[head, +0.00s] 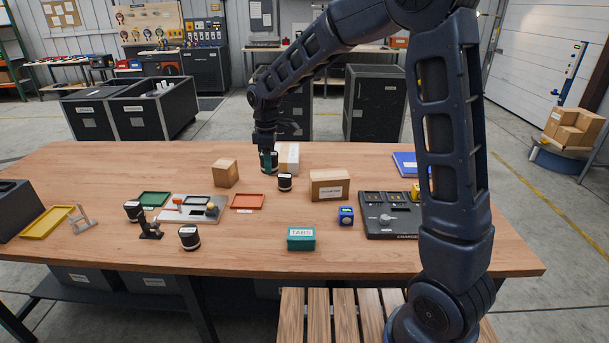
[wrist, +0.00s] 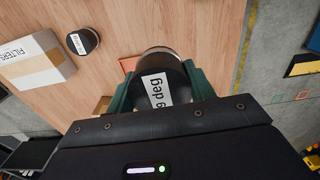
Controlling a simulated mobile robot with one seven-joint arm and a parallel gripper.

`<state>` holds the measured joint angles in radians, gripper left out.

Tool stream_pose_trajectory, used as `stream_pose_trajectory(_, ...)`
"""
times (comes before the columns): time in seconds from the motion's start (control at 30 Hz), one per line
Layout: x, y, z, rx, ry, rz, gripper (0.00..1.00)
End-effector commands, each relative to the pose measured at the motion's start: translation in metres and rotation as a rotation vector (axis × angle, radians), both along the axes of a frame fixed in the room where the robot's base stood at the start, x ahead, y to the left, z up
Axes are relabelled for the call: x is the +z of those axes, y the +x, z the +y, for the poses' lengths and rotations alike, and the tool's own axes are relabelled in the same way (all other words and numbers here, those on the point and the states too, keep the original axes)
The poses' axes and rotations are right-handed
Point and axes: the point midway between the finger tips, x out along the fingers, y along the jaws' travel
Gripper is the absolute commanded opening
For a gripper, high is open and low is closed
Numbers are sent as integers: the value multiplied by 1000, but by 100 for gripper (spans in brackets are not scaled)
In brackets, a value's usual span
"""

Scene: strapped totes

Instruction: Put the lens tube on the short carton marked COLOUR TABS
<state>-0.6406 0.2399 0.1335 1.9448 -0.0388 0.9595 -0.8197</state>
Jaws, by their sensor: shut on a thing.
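My gripper (head: 267,160) is over the back middle of the table, with its green fingers shut on a black lens tube (wrist: 160,75). The tube's white label ends in "deg" in the wrist view, and the head view shows the tube (head: 274,160) partly hidden by the fingers. I cannot tell whether its base touches the table. A low brown carton (head: 329,185) stands right of and nearer than my gripper. Its white label is small but seems to read COLOUR TABS. Its top looks bare.
A carton (head: 291,153) marked FILTERS (wrist: 38,60) stands close beside my gripper. Another black cylinder (head: 285,183) stands between gripper and low carton. A taller plain carton (head: 225,173) is to the left. A teal TABS box (head: 301,239), blue cube (head: 346,215) and charger (head: 388,216) are nearer.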

Motion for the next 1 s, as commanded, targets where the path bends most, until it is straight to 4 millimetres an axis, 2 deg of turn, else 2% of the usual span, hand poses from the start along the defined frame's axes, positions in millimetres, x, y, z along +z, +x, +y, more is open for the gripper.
stream_pose_trajectory(0.03,5,12,-10,-8,2,-2,22)
stream_pose_trajectory(0.3,36,76,-71,-23,2,-3,22)
stream_pose_trajectory(0.6,71,132,-151,-38,1,-2,22)
stream_pose_trajectory(0.8,87,153,-190,-41,0,-1,22)
stream_pose_trajectory(1.0,89,160,-205,-41,0,0,22)
